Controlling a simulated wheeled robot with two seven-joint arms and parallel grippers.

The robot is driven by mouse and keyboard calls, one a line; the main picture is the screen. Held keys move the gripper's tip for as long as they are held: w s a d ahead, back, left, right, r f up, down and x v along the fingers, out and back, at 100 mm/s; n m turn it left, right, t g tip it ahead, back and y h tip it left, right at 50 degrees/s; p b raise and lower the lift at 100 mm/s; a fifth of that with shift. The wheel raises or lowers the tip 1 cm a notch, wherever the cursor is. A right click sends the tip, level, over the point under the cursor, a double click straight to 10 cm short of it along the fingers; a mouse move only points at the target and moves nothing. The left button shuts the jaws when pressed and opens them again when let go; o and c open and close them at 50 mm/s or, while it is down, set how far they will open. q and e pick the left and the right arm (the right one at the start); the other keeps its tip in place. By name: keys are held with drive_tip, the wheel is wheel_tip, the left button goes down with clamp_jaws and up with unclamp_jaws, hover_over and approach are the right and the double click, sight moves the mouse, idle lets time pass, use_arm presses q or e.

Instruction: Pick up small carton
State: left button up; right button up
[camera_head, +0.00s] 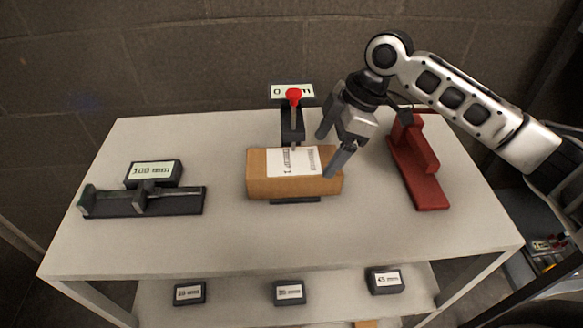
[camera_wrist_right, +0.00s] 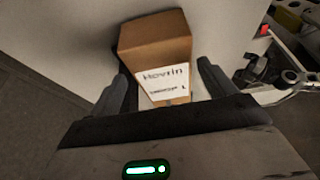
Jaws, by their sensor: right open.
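The small carton (camera_head: 262,178) is a brown box with a white printed label, near the middle of the white table, over a dark plate. My right gripper (camera_head: 332,155) is open at the carton's right end. One finger comes down by the front right corner, the other is farther back. In the right wrist view, the carton (camera_wrist_right: 152,38) stands ahead with its label towards me, between the lines of the two open fingers (camera_wrist_right: 168,85). Whether the fingers touch it I cannot tell. My left gripper is not in view.
A black clamp with a red knob (camera_head: 293,96) stands behind the carton. A red fixture (camera_head: 420,175) is at the right, a dark slide gauge (camera_head: 140,203) and a 100 mm block (camera_head: 154,173) at the left. Labelled blocks (camera_head: 289,292) sit on the lower shelf. The table front is clear.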

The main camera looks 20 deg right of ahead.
sight(319, 159)
drive_tip(key=shift+a+f, duration=0.3)
drive_tip(key=shift+f, duration=0.35)
drive_tip(key=b+x, duration=0.4)
drive_tip(key=b, duration=0.1)
drive_tip(key=shift+d+f, duration=0.1)
drive_tip(key=shift+a+f+b, duration=0.25)
drive_tip(key=shift+f+b, duration=0.25)
drive_tip(key=shift+b, duration=0.1)
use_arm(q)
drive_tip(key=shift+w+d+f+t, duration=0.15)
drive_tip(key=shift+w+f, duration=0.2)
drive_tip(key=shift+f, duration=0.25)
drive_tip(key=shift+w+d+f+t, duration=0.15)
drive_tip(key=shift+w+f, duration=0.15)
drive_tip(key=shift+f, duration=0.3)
use_arm(e)
drive_tip(key=shift+w+a, duration=0.1)
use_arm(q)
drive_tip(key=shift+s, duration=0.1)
use_arm(e)
drive_tip(key=shift+r, duration=0.1)
drive_tip(key=shift+c, duration=0.6)
drive_tip(key=c, duration=0.8)
drive_tip(key=shift+r, duration=0.1)
